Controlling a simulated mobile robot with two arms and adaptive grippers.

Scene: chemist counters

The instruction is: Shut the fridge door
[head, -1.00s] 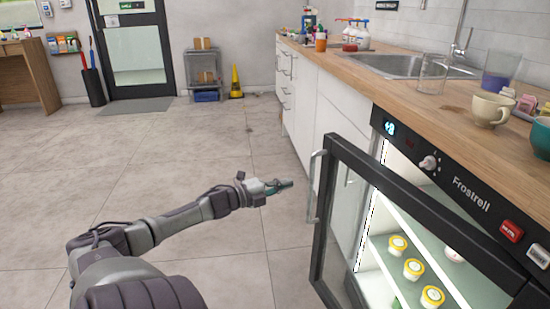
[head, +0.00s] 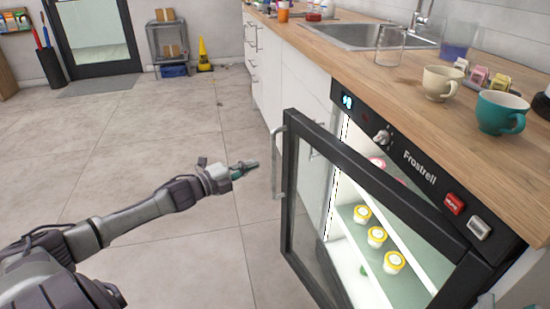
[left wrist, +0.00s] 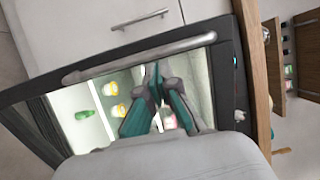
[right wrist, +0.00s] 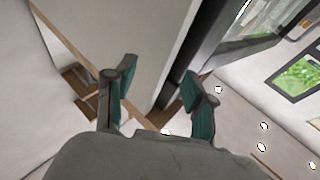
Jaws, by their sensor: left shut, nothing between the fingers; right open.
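The fridge door (head: 291,185), a black frame with a glass pane, stands partly open, swung out from the lit fridge (head: 400,160) under the counter. Its grey bar handle (head: 278,170) is on the left edge. My left gripper (head: 257,164) is shut and empty, just left of the handle in the head view, apparently apart from it. In the left wrist view the shut fingertips (left wrist: 154,68) point toward the handle (left wrist: 140,58), with the lit interior behind. My right gripper (right wrist: 156,73) is open and empty in the right wrist view and is out of the head view.
Yellow-lidded tubs (head: 376,236) stand on a fridge shelf. The wooden counter (head: 400,95) above holds a cream cup (head: 440,82), a teal cup (head: 499,112) and a glass beaker (head: 389,45). The tiled floor (head: 110,150) to the left is clear.

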